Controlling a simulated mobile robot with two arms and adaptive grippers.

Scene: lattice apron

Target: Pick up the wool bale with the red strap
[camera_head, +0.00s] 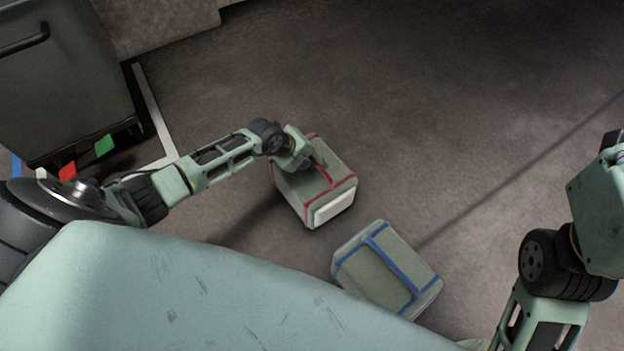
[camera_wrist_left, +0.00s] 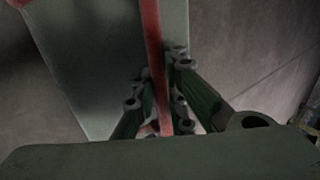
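The wool bale with the red strap (camera_head: 343,167) is a grey-green block on the floor near the middle of the head view, with a white patch on its near side. My left gripper (camera_head: 318,164) is at its top. In the left wrist view, the two fingers (camera_wrist_left: 160,85) stand close on either side of the red strap (camera_wrist_left: 154,40); I cannot tell whether they press on it. My right arm shows at the right of the head view, but its gripper is not visible.
A second bale with blue straps (camera_head: 385,268) lies nearer and to the right, close to my body. A dark grey cabinet (camera_head: 65,75) stands at the upper left, with red and green markers by its base. The floor beyond the bales is clear.

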